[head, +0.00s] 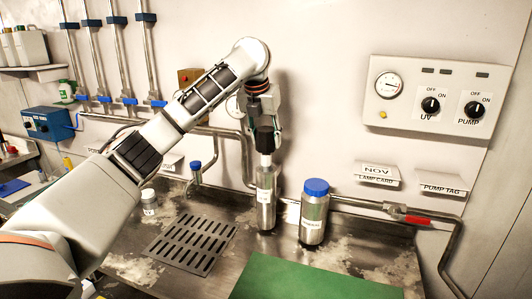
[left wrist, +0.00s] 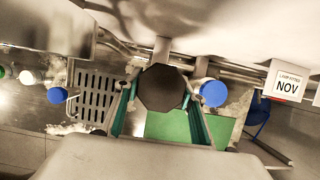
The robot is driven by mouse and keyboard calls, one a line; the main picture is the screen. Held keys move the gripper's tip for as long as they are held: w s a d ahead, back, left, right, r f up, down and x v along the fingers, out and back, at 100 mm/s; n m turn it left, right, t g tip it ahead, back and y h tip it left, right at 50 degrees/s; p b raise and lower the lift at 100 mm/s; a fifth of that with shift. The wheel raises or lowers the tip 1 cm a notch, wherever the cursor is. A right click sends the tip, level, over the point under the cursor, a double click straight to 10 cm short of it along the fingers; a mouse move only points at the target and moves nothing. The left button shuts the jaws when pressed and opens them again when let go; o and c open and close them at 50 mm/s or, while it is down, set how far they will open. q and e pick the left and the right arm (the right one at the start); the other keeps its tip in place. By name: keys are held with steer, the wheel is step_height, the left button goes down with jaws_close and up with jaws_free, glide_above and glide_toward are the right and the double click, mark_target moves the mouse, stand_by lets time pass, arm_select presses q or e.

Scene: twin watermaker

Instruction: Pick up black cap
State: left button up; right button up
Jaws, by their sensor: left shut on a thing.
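My left gripper (head: 265,128) points down over a slim silver bottle (head: 266,198) with a pale neck. It is shut on the black cap (head: 265,142), which sits at the top of that neck. I cannot tell whether the cap still touches the neck. In the left wrist view the black cap (left wrist: 162,88) looks like a dark many-sided disc between the two fingers of the left gripper (left wrist: 161,108), and it hides the bottle below. My right gripper is in neither view.
A wider blue-capped bottle (head: 314,215) stands close on the right. A drain grate (head: 190,243), a small jar (head: 149,202) and a blue-topped tap (head: 196,168) are to the left. A green mat (head: 310,282) lies in front. Wall pipes and a control panel (head: 437,103) are behind.

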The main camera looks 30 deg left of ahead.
mark_target(266, 129)
arm_select(q)
step_height(266, 129, up, 13)
steer(key=shift+r, duration=0.2)
stand_by(0.6)
steer(key=shift+d, duration=0.1)
